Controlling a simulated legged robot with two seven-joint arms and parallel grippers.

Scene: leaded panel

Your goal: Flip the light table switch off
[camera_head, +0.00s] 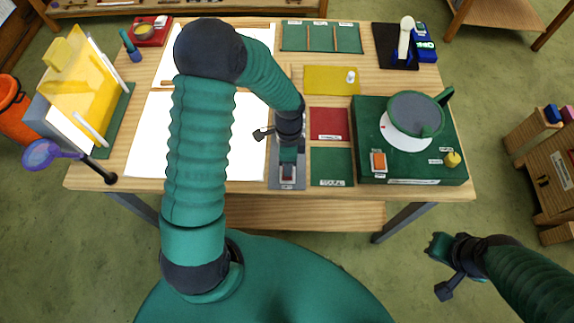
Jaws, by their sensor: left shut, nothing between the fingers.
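The light table's white panel (145,140) looks bright on the left half of the workbench. A grey switch plate (273,181) lies at the bench's front, just right of the panel. A small red and dark switch (288,172) shows on the plate. My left gripper (288,161) points down right at the switch, shut and empty; I cannot tell whether it touches. The gripper and wrist hide part of the plate. My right gripper (437,248) hangs off the bench at the lower right, away from the switch; its finger opening is unclear.
Red (328,124) and green (331,167) trays lie just right of the switch. A green box (445,172) with a grey round disc (414,112) stands farther right. A magnifier (40,154) and yellow glass sheets (80,90) are at the left.

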